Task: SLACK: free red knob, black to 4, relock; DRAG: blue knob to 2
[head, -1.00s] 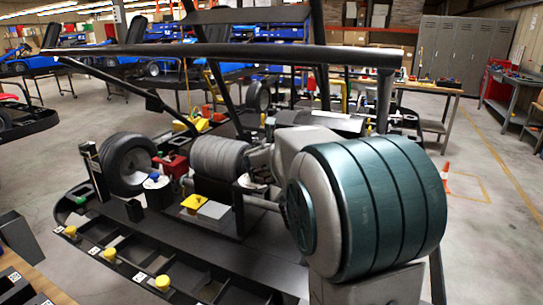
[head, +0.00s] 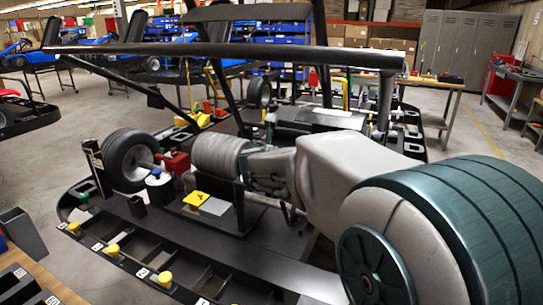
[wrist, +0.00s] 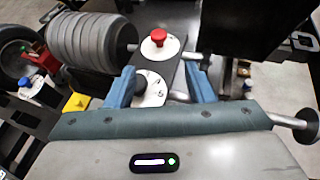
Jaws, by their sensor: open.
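In the wrist view, a red knob (wrist: 159,37) sits on a white round plate on a dark bracket. Nearer to me is a white dial (wrist: 153,89) with the numbers 4 and 5 visible. My gripper (wrist: 160,84) is open, with one blue finger on each side of the dial; contact cannot be told. A blue knob (wrist: 32,87) on a white dial shows at the left of the wrist view. It also shows in the head view (head: 156,173) on a dark post beside the wheel. The red knob is hidden in the head view.
A ribbed grey roller (head: 216,157) and a black wheel (head: 130,161) stand left of my arm. A yellow block (head: 195,198) lies below the roller. A black bar (head: 230,49) crosses above. Yellow knobs (head: 112,250) line the stand's front edge.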

